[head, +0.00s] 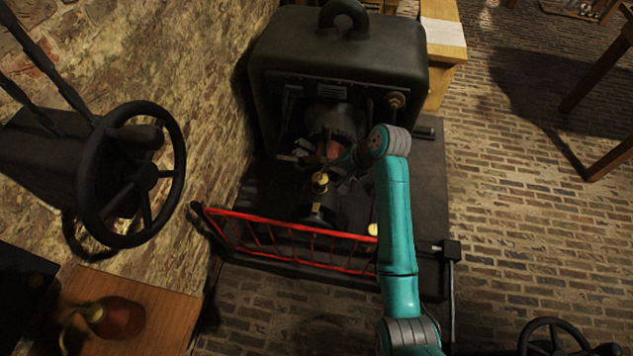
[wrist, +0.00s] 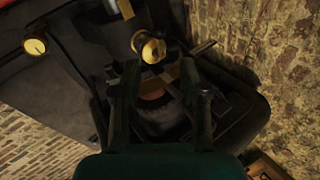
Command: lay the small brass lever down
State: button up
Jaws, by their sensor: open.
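A small brass piece (head: 320,182), which looks like the lever, stands on a dark post in front of the machine in the head view. In the wrist view its rounded brass end (wrist: 150,47) lies just beyond the fingertips, with a brass strip close by. My gripper (head: 335,161) is by the machine's open front, just behind the brass piece. In the wrist view my gripper (wrist: 160,72) has its two dark fingers spread apart. I cannot tell whether a finger touches the brass. Shadow hides the lever's base.
The dark machine (head: 338,55) stands behind on a dark plate. A red railing (head: 290,241) runs along its front edge. A handwheel (head: 147,180) is on the left by the brick wall. A wooden bench (head: 160,310) is at lower left.

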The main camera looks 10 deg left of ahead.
aim_at(318, 180)
jog(key=x, duration=0.9)
jog(key=shift+f, duration=0.25)
grip_shut()
